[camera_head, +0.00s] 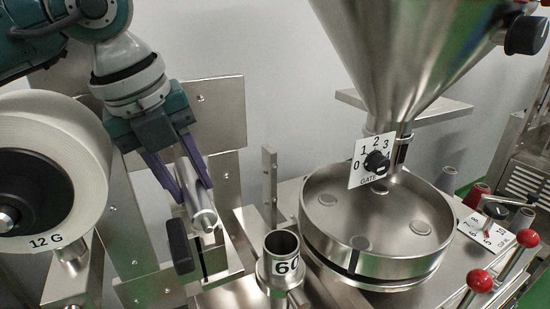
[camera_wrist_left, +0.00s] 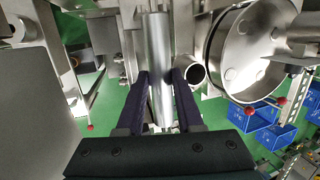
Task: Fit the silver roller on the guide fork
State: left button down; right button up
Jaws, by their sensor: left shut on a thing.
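The silver roller (camera_head: 204,216) is a smooth bright cylinder held by my left gripper (camera_head: 196,198), whose dark purple fingers are shut on it from both sides. In the left wrist view the roller (camera_wrist_left: 158,75) runs lengthwise between the fingers (camera_wrist_left: 158,95), its far part extending beyond the tips. The roller is in front of upright steel plates, above a steel bracket (camera_head: 214,264) that may be the guide fork. I cannot tell whether the roller touches it; the gripper and roller hide part of it. My right gripper is not in view.
A large paper reel (camera_head: 88,155) labelled 12 G stands at the left. A steel cup (camera_head: 282,244) marked 60 and a round pan (camera_head: 395,262) under the funnel (camera_head: 405,60) are to the right.

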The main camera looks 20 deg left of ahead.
pick_arm(q)
jog(key=shift+f+b, duration=0.55)
jog(key=shift+b, duration=0.05)
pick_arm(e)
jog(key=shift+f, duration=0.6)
pick_arm(q)
jog(key=shift+f, duration=0.2)
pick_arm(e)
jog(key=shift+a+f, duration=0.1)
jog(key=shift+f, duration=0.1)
